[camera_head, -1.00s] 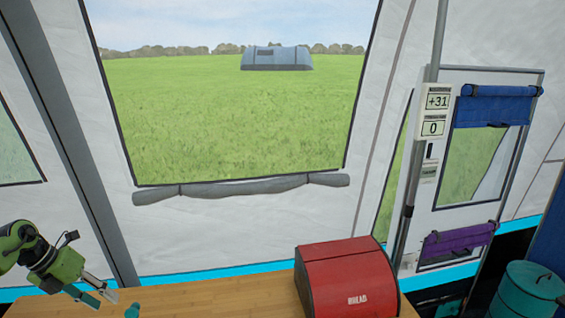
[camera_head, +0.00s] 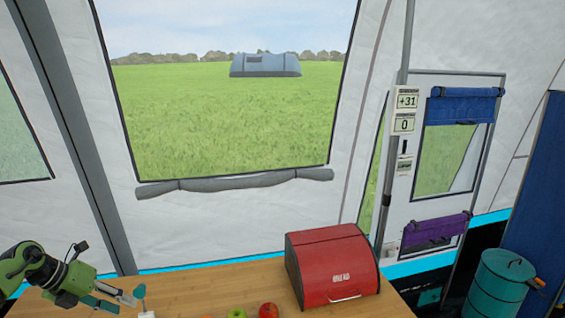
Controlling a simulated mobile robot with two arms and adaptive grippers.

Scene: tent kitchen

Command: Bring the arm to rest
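My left gripper (camera_head: 126,303) is at the lower left, reaching in over the wooden table. Its two fingers are apart and nothing shows between them. A small teal-topped item with a white lower part (camera_head: 140,291) stands just to the right of the fingertips; I cannot tell whether they touch it. My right gripper is not in view.
A red bread box (camera_head: 333,263) stands on the wooden table (camera_head: 205,285), right of centre. A green apple (camera_head: 237,313) and a red apple (camera_head: 268,310) lie at the bottom edge. A teal bin (camera_head: 497,285) stands at the right. The table between gripper and box is clear.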

